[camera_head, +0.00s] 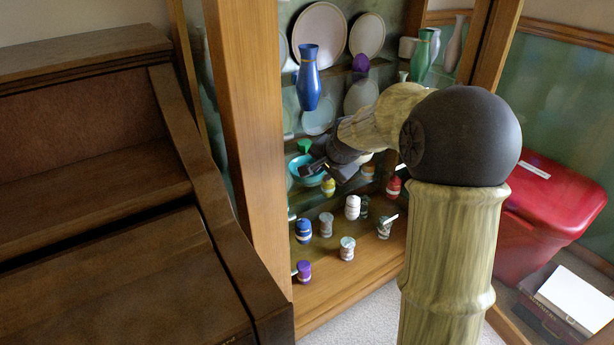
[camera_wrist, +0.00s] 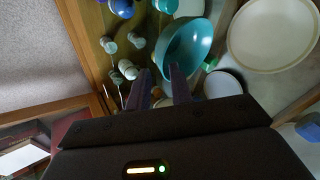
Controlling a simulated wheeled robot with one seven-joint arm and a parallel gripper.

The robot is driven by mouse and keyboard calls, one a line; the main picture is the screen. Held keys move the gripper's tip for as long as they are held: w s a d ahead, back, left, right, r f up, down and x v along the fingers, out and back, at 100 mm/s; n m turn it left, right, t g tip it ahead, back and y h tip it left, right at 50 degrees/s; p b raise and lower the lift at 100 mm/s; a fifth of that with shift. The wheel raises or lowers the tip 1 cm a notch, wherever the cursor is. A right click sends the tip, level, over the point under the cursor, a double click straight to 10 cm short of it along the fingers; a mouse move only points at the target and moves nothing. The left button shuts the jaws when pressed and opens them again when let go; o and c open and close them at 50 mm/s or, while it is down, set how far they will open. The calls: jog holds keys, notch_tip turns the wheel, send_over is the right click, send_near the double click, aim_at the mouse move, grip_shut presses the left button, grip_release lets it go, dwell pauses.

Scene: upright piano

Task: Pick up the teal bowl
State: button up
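The teal bowl (camera_head: 296,170) sits on a shelf inside the cabinet in the head view, partly hidden behind my gripper (camera_head: 316,172). In the wrist view the teal bowl (camera_wrist: 200,40) is upper centre, with its open side and rim showing. The fingertips appear close to the bowl's lower left rim in the wrist view. I cannot tell whether they touch it.
A wooden cabinet post (camera_head: 249,120) stands left of my arm, beside the brown piano (camera_head: 100,220). A blue vase (camera_head: 308,80) is above the bowl. Several small jars, such as a white one (camera_head: 352,207), stand nearby.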

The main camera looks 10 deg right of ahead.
aim_at(320, 176)
jog(key=shift+b+x, duration=1.95)
jog(key=shift+x, duration=0.7)
jog(key=shift+r, duration=0.1)
grip_shut()
